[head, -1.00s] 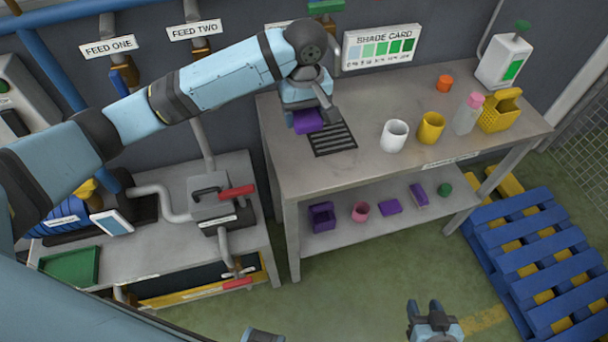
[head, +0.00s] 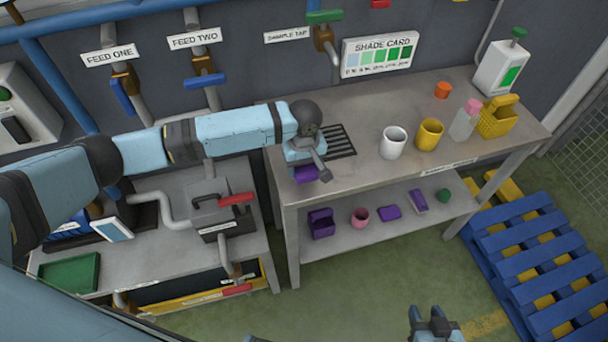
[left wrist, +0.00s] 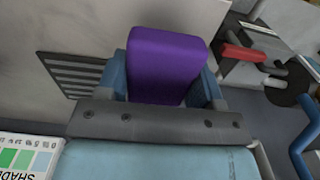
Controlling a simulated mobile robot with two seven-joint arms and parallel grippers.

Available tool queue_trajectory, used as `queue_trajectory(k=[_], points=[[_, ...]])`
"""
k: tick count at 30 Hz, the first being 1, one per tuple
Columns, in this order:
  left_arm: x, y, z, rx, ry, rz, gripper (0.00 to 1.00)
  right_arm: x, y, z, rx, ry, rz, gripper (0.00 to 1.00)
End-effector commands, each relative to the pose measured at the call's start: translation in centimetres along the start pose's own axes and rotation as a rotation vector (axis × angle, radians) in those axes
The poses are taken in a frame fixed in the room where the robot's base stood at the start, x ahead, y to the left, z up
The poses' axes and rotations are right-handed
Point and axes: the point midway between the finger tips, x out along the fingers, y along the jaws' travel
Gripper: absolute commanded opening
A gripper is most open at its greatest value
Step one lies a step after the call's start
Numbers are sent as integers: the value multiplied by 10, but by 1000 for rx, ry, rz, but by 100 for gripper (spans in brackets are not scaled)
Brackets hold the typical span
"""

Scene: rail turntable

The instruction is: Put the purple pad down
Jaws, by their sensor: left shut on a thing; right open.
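The purple pad (left wrist: 166,62) is a rounded block between the jaws of my left gripper (left wrist: 165,85), which is shut on it. In the head view the pad (head: 306,173) shows under my left gripper (head: 308,172), over the front left corner of the grey bench (head: 350,190). Whether the pad touches the bench top I cannot tell. My right gripper (head: 436,322) is open and empty, low over the floor at the bottom of the head view.
A dark grille (head: 338,142) lies just behind the left gripper. A white cup (head: 393,140), a yellow cup (head: 429,134) and a bottle (head: 465,120) stand further right. The lower shelf (head: 345,232) holds several small purple, pink and green things. A blue pallet (head: 530,260) is on the floor.

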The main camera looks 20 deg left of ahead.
Motion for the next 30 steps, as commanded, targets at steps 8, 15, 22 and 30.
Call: queue_trajectory(k=[8,15,22,30], points=[[26,0,0,-1,-2,-2,35,-6,-1,-9,0,-1,-1,43],[46,0,0,1,1,1,35,-10,1,-17,0,9,5,43],[47,0,0,0,0,1,35,-10,2,-15,1,5,7,43],[56,0,0,0,-1,1,35,-11,2,-14,1,-2,7,43]])
